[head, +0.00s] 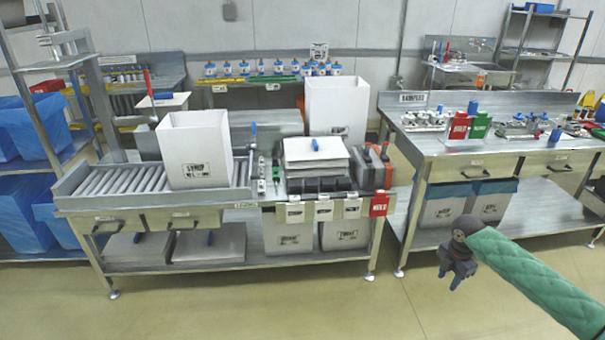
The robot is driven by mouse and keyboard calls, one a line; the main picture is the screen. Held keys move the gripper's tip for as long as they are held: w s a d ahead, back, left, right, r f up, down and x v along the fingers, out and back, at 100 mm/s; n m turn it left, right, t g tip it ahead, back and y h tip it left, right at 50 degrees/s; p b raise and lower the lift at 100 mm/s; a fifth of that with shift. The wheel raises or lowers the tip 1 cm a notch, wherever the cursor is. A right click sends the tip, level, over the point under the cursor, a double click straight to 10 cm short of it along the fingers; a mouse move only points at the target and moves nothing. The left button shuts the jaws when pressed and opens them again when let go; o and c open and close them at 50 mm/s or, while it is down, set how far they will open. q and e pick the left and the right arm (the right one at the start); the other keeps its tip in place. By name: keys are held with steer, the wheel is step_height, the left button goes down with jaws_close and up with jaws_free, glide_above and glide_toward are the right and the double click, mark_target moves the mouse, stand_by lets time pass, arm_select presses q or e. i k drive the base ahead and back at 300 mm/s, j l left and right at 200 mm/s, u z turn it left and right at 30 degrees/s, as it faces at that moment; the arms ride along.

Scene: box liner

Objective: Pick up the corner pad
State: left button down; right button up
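No piece stands out clearly as the corner pad. Small dark pieces (320,185) sit in a row of low bins at the front of the middle bench, too small to tell apart. An open white box (197,158) with a printed label stands on the roller conveyor, and a second white box (337,105) stands further back. My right gripper (450,279) hangs over the floor at the lower right, in front of the right bench and well away from the bins. It holds nothing that I can see, and its finger gap is unclear. My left gripper is out of view.
The middle bench (255,195) carries a stack of white sheets (315,152), dark red-and-black holders (372,167) and a red tag (379,203). The right bench (440,150) holds red and green boxes and small fixtures. The floor (250,310) in front is clear.

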mark_target(293, 184)
steer(key=i+j+z, duration=0.1)
steer(key=i+j, duration=0.2)
steer(key=i, duration=0.25)
steer(key=i+j+z, duration=0.1)
steer(key=i+j, duration=0.25)
steer(key=i, duration=0.25)
steer(key=i+j, duration=0.4)
steer(key=i, duration=0.15)
steer(key=i+j, duration=0.15)
steer(key=j, duration=0.3)
steer(key=i+j+z, duration=0.1)
steer(key=j, duration=0.4)
steer(key=i+j+z, duration=0.1)
steer(key=j, duration=0.35)
steer(key=i+j, duration=0.15)
steer(key=j, duration=0.35)
steer(key=i+j+z, duration=0.1)
steer(key=j, duration=0.35)
steer(key=k+j, duration=0.15)
steer(key=j, duration=0.15)
